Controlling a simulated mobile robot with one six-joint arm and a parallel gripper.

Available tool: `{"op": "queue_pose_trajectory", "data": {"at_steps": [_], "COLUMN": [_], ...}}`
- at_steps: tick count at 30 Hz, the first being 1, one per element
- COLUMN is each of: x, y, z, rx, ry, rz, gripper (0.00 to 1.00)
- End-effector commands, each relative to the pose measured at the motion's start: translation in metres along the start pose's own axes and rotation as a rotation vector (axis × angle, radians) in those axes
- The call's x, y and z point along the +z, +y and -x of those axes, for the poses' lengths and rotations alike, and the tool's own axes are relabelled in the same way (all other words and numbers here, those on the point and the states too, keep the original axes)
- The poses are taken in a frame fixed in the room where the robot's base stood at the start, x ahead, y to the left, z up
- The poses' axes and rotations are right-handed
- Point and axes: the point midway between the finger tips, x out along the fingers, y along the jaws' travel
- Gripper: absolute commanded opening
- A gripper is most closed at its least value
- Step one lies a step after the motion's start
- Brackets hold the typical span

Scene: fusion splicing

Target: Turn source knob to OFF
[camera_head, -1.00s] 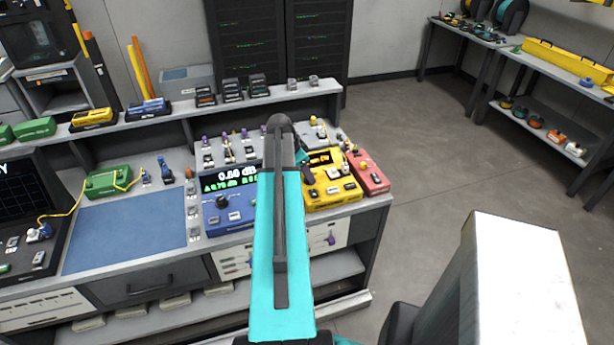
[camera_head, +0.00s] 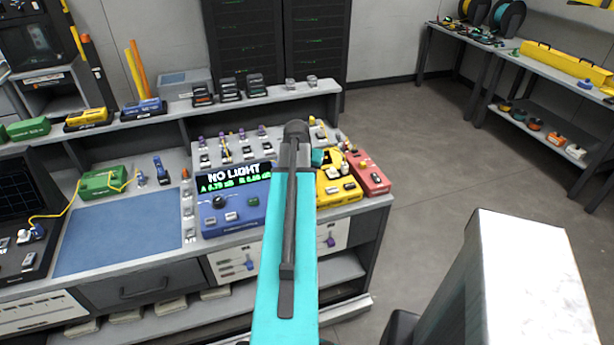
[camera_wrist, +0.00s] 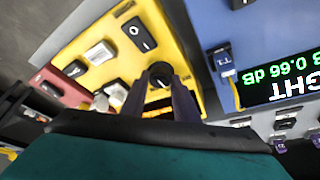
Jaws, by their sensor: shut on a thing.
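The yellow source box (camera_head: 338,200) stands on the bench between a blue meter and a red box; my arm covers its left part in the head view. In the wrist view, the source's yellow face (camera_wrist: 165,46) carries a round black knob (camera_wrist: 160,73) and a black rocker switch (camera_wrist: 138,33). My gripper (camera_wrist: 160,86) has its dark fingers on either side of that knob and is shut on it. The knob's pointer and markings are too small to read. My fingertips are hidden in the head view.
The blue meter (camera_head: 230,215) left of the source reads "NO LIGHT". The red box (camera_head: 371,178) is close on the right. Several small connectors (camera_head: 228,140) line the panel behind. A blue mat (camera_head: 120,238) lies clear at left.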

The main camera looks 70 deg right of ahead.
Motion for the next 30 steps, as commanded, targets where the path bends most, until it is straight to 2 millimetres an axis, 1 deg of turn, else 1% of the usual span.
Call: {"op": "queue_pose_trajectory", "data": {"at_steps": [1,19,24,30], "x": [0.0014,-0.0009,-0.0012,-0.0015], "y": [0.0024,0.0059,0.0065,0.0076], "z": [-0.0007,-0.0012,-0.0013,-0.0013], "rx": [-0.012,-0.179,-0.216,-0.243], "ry": [-0.002,-0.002,-0.003,-0.003], "rz": [0.03,0.432,0.521,0.588], "gripper": [0.05,0.05,0.05,0.05]}}
